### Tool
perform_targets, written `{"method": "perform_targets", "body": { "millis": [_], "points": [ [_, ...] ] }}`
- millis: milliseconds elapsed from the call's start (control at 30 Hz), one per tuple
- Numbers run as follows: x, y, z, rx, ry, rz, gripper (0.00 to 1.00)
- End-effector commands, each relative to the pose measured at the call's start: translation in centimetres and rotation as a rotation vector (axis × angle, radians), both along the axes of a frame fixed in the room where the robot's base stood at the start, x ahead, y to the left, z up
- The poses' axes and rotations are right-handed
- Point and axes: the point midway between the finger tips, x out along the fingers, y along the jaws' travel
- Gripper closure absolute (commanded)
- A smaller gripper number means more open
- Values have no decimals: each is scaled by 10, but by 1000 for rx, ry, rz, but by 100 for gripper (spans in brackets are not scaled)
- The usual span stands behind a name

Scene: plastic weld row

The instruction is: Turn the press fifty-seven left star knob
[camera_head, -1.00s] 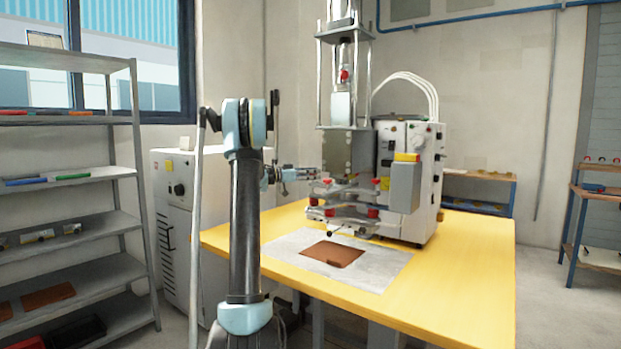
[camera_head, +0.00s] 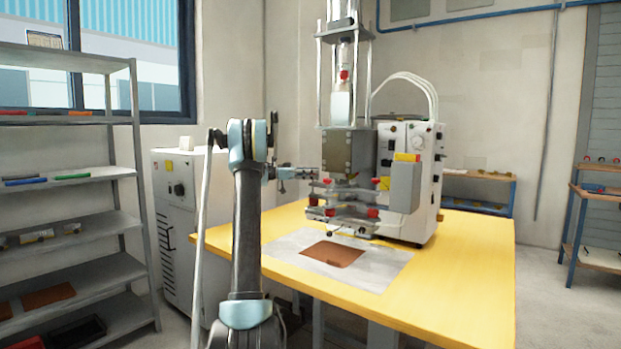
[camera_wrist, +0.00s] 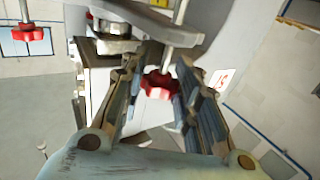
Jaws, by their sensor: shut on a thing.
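The welding press (camera_head: 414,165) stands on the yellow table in the head view, with several red star knobs on its lower arms. My gripper (camera_head: 314,172) reaches to the press's left side. In the wrist view, my gripper (camera_wrist: 167,62) has its two fingers on either side of a red star knob (camera_wrist: 158,86) and is shut on it. A metal rod runs up from this knob. A second red star knob (camera_wrist: 27,32) is apart from the fingers at the upper left. Which knob is held is too small to tell in the head view.
The yellow table (camera_head: 460,262) has bare room at the front and right. A grey mat (camera_head: 385,272) with a brown sheet (camera_head: 333,254) lies before the press. A white cabinet (camera_head: 176,215) and a grey shelf (camera_head: 60,178) stand at the left.

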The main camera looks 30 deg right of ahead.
Motion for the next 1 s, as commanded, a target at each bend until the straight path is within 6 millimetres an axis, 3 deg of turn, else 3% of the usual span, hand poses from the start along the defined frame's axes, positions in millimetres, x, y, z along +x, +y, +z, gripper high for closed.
{"method": "perform_targets", "body": {
  "millis": [867, 900, 967, 1000],
  "points": [
    [0, -1, 1, -1, 1, -29, 95],
    [0, -1, 1, -1, 1, -29, 62],
    [0, -1, 0, -1, 1, -29, 50],
    [0, -1, 0, -1, 1, -29, 50]
  ]
}}
